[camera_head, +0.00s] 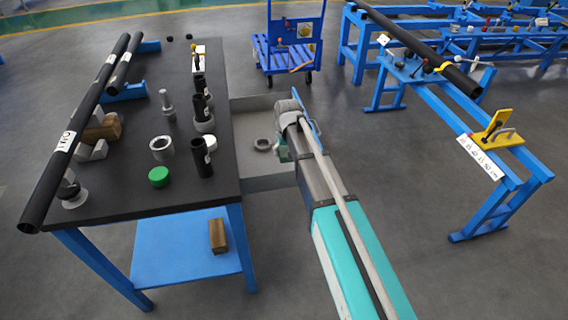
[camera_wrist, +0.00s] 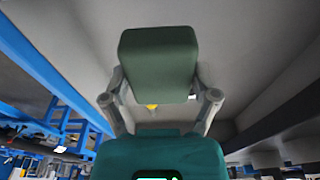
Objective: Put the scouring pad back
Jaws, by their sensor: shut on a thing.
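The scouring pad (camera_wrist: 158,62) is a dark green block. In the wrist view it sits between the two fingers of my gripper (camera_wrist: 160,88), which is shut on it. In the head view my gripper (camera_head: 284,138) is at or over the right part of an open grey drawer (camera_head: 250,103) beside the black-topped table. A bit of the green pad (camera_head: 282,152) shows at its left side; my arm hides the rest. I cannot tell how high the pad is above the drawer floor.
A grey ring (camera_head: 263,144) lies in the drawer. The black table (camera_head: 125,190) holds black tubes, fittings, a white ring (camera_head: 162,147) and a green cap (camera_head: 159,177). A blue cart (camera_head: 285,55) stands behind. A blue rack (camera_head: 425,95) with a long tube stands at right.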

